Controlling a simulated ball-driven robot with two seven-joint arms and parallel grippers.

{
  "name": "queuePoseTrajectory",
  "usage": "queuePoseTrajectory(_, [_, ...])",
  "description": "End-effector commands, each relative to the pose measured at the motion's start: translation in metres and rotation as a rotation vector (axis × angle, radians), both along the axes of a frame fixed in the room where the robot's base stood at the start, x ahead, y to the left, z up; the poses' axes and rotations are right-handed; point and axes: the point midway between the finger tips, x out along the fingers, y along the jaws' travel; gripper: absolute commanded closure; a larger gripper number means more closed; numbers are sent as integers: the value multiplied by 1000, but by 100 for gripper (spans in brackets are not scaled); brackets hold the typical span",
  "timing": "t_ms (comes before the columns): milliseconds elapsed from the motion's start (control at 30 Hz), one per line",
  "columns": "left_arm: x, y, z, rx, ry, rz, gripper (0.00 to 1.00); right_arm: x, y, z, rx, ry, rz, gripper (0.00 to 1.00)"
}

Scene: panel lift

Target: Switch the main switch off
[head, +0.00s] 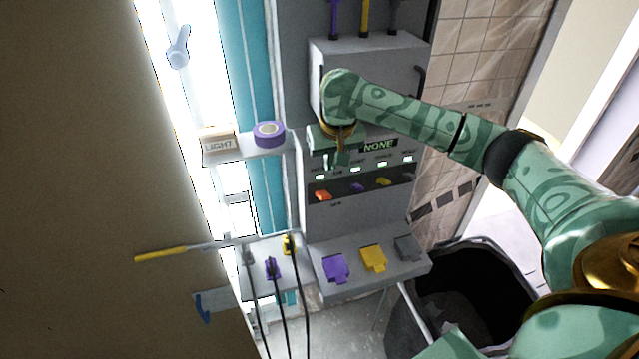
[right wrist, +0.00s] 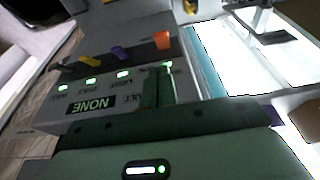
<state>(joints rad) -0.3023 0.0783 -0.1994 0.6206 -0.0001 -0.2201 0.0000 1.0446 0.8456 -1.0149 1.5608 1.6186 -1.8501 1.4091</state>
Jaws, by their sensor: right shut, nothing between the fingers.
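The grey panel (head: 340,220) has a row of switches under small lit green lamps. An orange switch (head: 322,195) is at the left end of the row, and it shows in the right wrist view (right wrist: 163,41) too. I cannot read a label that says which switch is the main one. A purple switch (head: 357,187) and a yellow switch (head: 384,181) follow to the right. My right gripper (head: 337,160) is shut and empty, in front of the panel just above the orange switch, apart from it as far as I can see. My left gripper is not in view.
A display (head: 378,146) reads "NONE". Purple (head: 336,268) and yellow (head: 373,258) pieces lie on the lower ledge. Cabled plugs hang at the left shelf. A purple tape roll (head: 269,134) sits on the upper shelf. A black bin (head: 470,300) stands lower right.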

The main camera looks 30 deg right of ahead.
Motion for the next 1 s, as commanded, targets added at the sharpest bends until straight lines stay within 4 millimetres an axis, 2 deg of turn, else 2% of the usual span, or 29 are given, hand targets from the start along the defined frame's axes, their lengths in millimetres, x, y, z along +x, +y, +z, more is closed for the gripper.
queuePoseTrajectory(133, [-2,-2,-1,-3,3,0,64,1,1,-3,1,0,0,100])
queuePoseTrajectory(233, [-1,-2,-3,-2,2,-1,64,3,0,-12,1,1,-1,100])
queuePoseTrajectory(500, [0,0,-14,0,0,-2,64,14,-3,-59,0,2,0,100])
queuePoseTrajectory(700, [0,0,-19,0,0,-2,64,22,-5,-87,1,1,0,100])
queuePoseTrajectory(1000, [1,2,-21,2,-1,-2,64,25,-5,-98,0,-1,2,100])
